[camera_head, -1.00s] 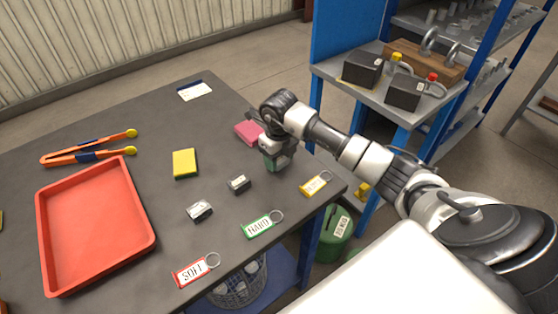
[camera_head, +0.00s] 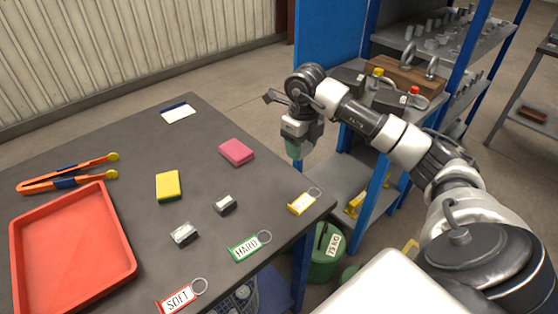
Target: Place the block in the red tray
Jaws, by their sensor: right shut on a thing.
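My right gripper (camera_head: 300,138) is shut on a green block (camera_head: 297,149) and points down, with the block raised in front of the table's right edge. The red tray (camera_head: 128,248) lies on the left part of the dark table and is empty where it shows. A pink block (camera_head: 237,152) and a yellow block (camera_head: 168,186) lie on the table between the tray and my right gripper. My left gripper is not in view.
Two small metal pieces (camera_head: 184,234) lie right of the tray. Red SOFT (camera_head: 180,297), green HARD (camera_head: 245,248) and yellow (camera_head: 302,203) key tags lie near the front edge. Orange tongs (camera_head: 68,176) lie behind the tray. A blue shelf (camera_head: 346,135) stands at right.

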